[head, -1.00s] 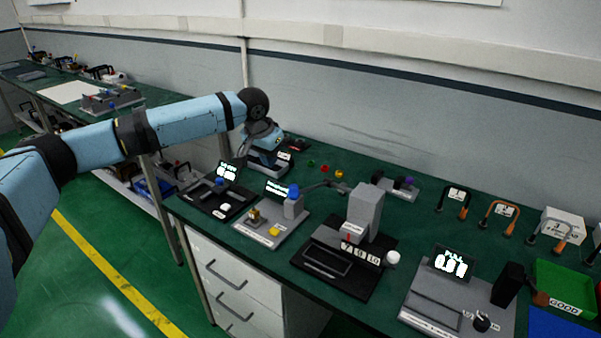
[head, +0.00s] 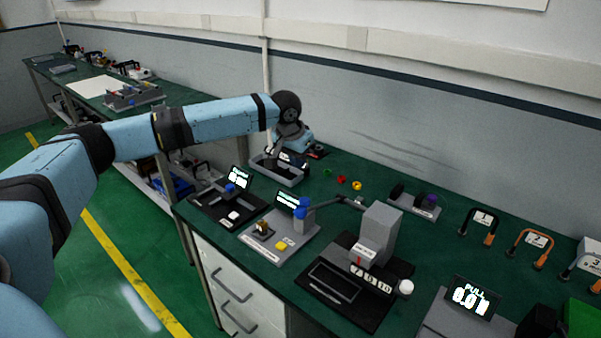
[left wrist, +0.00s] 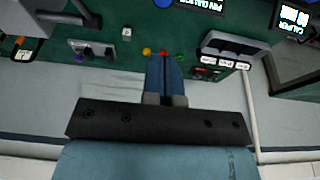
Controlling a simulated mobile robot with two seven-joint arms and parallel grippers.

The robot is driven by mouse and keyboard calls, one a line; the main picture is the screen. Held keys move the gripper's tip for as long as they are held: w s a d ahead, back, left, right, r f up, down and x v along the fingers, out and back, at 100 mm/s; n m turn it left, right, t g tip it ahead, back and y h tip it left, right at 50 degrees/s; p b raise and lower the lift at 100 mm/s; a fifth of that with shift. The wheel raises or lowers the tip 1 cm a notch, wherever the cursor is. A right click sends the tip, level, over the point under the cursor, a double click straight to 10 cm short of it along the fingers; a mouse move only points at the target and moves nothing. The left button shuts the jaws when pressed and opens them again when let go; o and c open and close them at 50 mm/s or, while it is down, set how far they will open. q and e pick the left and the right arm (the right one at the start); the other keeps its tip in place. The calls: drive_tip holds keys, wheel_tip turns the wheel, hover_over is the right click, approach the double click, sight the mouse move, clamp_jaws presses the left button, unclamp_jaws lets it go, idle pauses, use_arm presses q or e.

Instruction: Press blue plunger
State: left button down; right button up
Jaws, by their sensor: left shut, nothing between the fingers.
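A blue knob (head: 302,211), which looks like the blue plunger, sits on a grey upright block of a grey-based device in the head view. A round blue top (left wrist: 162,3), perhaps the same knob, is cut by the top edge of the left wrist view. My left gripper (head: 271,160) is behind and left of this device, over the back of the bench near a grey tray, apart from the knob. In the left wrist view its fingers (left wrist: 165,60) are together and empty. My right gripper is not in view.
The device also has a yellow button (head: 281,246) and a small screen (head: 288,200). A black-based device (head: 213,210) stands left of it, and a tall grey block (head: 378,235) on a black base right of it. Small coloured pieces (head: 342,180) lie behind on green bench top.

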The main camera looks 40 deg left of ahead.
use_arm(q)
approach(304, 201)
drive_tip(key=x, duration=0.3)
drive_tip(key=w+x, duration=0.1)
drive_tip(key=x, duration=0.1)
drive_tip(key=shift+w+f+p, duration=0.15)
drive_tip(key=shift+w+p, duration=0.15)
drive_tip(key=shift+p, duration=0.1)
drive_tip(key=shift+f, duration=0.75)
drive_tip(key=shift+f+p, duration=0.4)
drive_tip(key=shift+p, duration=0.25)
drive_tip(key=shift+f+p, duration=0.3)
drive_tip(key=shift+f, duration=0.35)
drive_tip(key=shift+s, duration=0.1)
